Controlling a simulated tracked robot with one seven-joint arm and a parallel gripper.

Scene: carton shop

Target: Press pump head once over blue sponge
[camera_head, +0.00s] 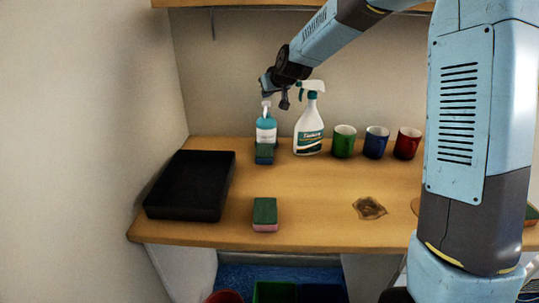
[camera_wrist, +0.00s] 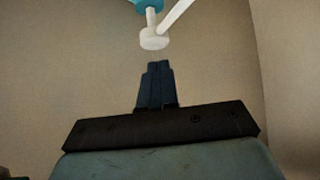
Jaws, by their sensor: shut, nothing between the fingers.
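The pump bottle (camera_head: 266,131), with blue-green liquid and a white label, stands upright on the table toward the back. Its white pump head (camera_head: 266,104) also shows in the wrist view (camera_wrist: 153,41), where a small gap appears between it and my fingertips. A sponge (camera_head: 264,154), dark blue-green, lies directly in front of the bottle. My gripper (camera_head: 267,93) is shut and empty, just above the pump head. Its closed fingers fill the middle of the wrist view (camera_wrist: 157,84). Whether they touch the head is hard to tell in the head view.
A white spray bottle (camera_head: 309,128) stands close to the right of the pump bottle. Green (camera_head: 343,143), blue (camera_head: 376,143) and red (camera_head: 407,144) mugs follow. A black tray (camera_head: 188,188) is at left; a green-and-pink sponge (camera_head: 265,213) and a brown stain (camera_head: 369,208) lie in front.

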